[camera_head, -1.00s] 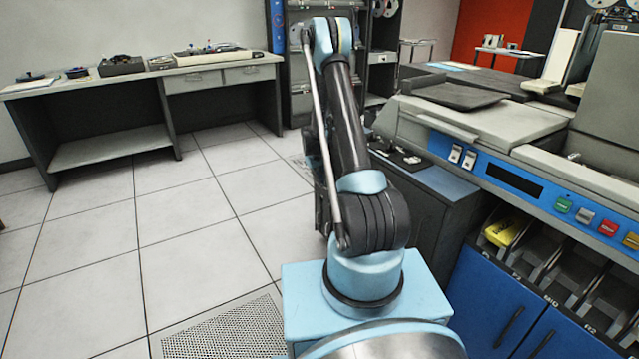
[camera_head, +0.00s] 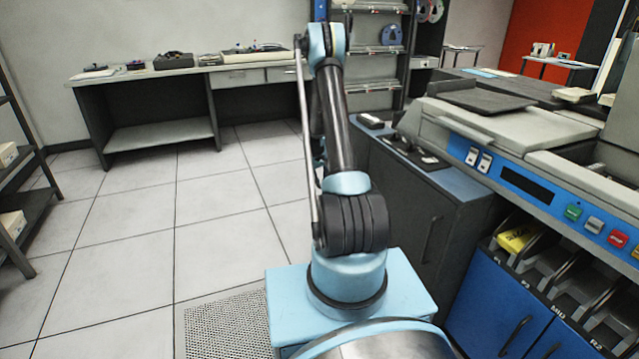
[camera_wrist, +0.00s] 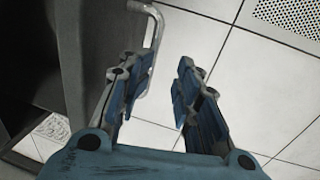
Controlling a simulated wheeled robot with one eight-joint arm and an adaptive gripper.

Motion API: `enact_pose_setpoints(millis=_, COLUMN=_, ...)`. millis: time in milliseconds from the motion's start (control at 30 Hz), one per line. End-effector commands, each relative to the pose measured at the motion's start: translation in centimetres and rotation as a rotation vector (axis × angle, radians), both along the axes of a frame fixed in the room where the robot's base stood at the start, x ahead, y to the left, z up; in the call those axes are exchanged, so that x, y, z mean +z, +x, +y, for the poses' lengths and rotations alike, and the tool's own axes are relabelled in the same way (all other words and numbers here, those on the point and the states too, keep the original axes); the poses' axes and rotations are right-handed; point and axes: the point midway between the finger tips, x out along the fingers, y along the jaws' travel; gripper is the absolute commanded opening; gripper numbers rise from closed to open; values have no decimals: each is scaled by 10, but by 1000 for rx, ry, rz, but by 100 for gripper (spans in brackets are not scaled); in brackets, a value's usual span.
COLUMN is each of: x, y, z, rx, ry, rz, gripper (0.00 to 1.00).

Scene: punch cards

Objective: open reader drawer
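The card machine (camera_head: 530,120) with a blue button panel stands at the right in the head view. Beside it is a dark cabinet (camera_head: 465,235) with a blue top and a handle (camera_head: 431,240) on its front; I cannot tell for certain whether this is the reader drawer. In the wrist view, my gripper (camera_wrist: 160,75) is open, with nothing between its blue fingers. A pale metal bar handle (camera_wrist: 156,30) on a dark front (camera_wrist: 95,45) lies just past the left finger's tip. I cannot tell whether they touch. In the head view my arm hides the gripper.
Blue doors (camera_head: 490,305) and card slots with a yellow item (camera_head: 515,239) are at the lower right. A desk (camera_head: 150,80) stands by the back wall, and a dark shelf (camera_head: 38,190) at the left edge. The tiled floor (camera_head: 130,230) between is clear.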

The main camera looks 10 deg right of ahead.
Motion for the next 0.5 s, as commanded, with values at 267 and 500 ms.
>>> enact_pose_setpoints(millis=267, x=15, y=-7, z=2, rx=0, ry=0, rz=-12, gripper=28)
enact_pose_setpoints(millis=500, x=28, y=-7, z=4, rx=1, ry=0, rz=-12, gripper=28)
